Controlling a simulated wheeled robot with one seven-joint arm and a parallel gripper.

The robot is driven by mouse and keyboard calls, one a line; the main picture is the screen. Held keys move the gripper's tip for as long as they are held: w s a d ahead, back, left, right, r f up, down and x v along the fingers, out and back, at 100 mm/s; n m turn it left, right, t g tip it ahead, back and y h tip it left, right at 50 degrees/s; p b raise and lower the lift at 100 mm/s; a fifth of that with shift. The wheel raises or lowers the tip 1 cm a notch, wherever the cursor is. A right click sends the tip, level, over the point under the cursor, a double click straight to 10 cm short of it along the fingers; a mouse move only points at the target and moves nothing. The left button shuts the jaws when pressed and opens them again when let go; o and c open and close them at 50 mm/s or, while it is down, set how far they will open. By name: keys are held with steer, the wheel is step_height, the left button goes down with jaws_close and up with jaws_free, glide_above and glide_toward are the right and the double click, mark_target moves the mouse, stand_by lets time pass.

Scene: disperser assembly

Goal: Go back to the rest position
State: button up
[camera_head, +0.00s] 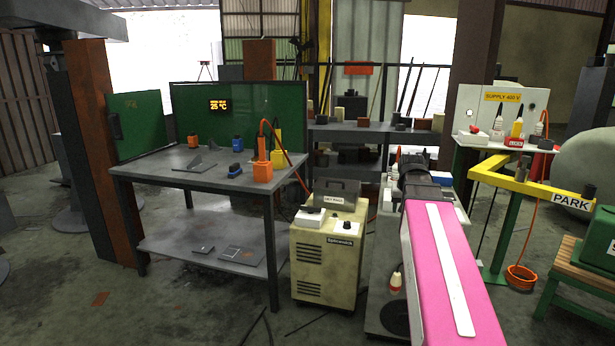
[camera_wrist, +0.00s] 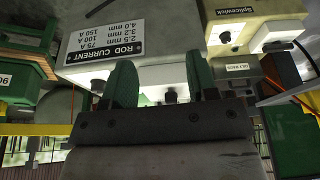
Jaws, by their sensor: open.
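My gripper (camera_wrist: 162,82) shows in the wrist view with its two green fingers apart. I see nothing held between them. Beyond and between the fingers is a pale panel with dark knobs, beside a plate marked ROD CURRENT (camera_wrist: 105,42). I cannot tell whether the fingers touch the panel. In the head view, my pink arm reaches forward from the lower right. Its dark wrist (camera_head: 414,178) is over a grey cabinet (camera_head: 378,262), and the fingers are hidden there.
A steel workbench (camera_head: 150,172) stands further left. A yellow PARK beam (camera_head: 530,184) and a green-framed bench (camera_head: 580,278) stand right. Floor at lower left is mostly clear.

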steer(key=s+a+f+n+g, duration=0.1)
steer(key=s+a+f, duration=0.3)
steer(key=f, duration=0.5)
steer(key=s+a+f+g, duration=0.1)
steer(key=s+a+f, duration=0.4)
steer(key=f, duration=0.5)
steer(key=s+a+f+n+g, duration=0.1)
steer(key=s+a+f, duration=0.3)
steer(key=f, duration=0.5)
steer(key=shift+s+a+f+n+y, duration=0.3)
steer(key=shift+s+a+y, duration=0.05)
steer(key=shift+a+y, duration=0.05)
